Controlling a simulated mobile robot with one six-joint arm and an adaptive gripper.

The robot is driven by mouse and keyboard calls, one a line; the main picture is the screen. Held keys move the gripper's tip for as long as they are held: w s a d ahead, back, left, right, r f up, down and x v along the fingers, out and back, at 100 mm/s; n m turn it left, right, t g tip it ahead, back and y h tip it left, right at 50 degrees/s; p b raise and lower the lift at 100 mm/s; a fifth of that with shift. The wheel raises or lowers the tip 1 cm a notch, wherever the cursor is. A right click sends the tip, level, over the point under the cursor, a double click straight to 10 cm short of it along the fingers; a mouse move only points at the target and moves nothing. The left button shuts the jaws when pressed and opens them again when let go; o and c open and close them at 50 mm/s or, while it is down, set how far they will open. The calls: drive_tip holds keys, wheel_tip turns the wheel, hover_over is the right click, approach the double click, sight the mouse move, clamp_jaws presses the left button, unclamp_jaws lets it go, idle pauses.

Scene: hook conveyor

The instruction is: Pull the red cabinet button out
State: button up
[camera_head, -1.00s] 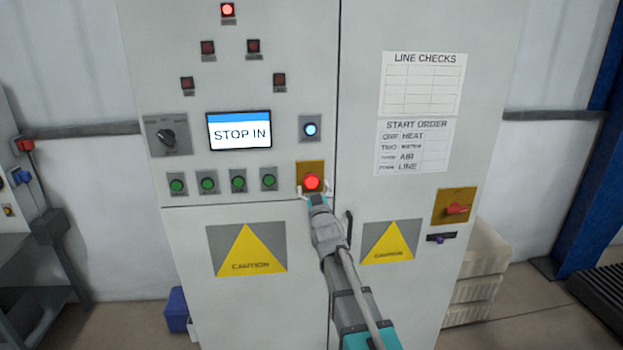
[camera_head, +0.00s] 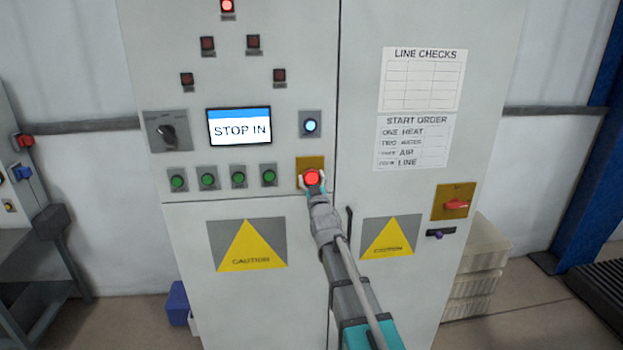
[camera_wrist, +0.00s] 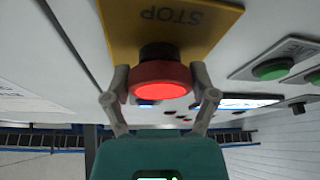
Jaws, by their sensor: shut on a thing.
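The red cabinet button (camera_head: 312,178) is lit and sits on a yellow plate on the grey cabinet (camera_head: 180,230). The wrist view shows the red button (camera_wrist: 160,84) on its dark stem, with the yellow STOP plate (camera_wrist: 190,30) behind it, upside down. My gripper (camera_head: 313,183) is at the button, with one finger on each side of its red head. In the wrist view my gripper (camera_wrist: 160,98) is shut on the button. The cabinet screen (camera_head: 239,127) reads STOP IN.
Green buttons (camera_head: 238,177) sit in a row left of the red button. A blue-lit button (camera_head: 310,126) is above it. A red switch (camera_head: 456,204) and a door handle (camera_head: 349,222) are to the right. White crates (camera_head: 478,270) stand beside the cabinet.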

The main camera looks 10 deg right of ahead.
drive_tip(key=shift+c, duration=0.6)
drive_tip(key=shift+s, duration=0.75)
drive_tip(key=shift+w, duration=0.1)
drive_tip(key=o, duration=1.2)
drive_tip(key=shift+w, duration=0.1)
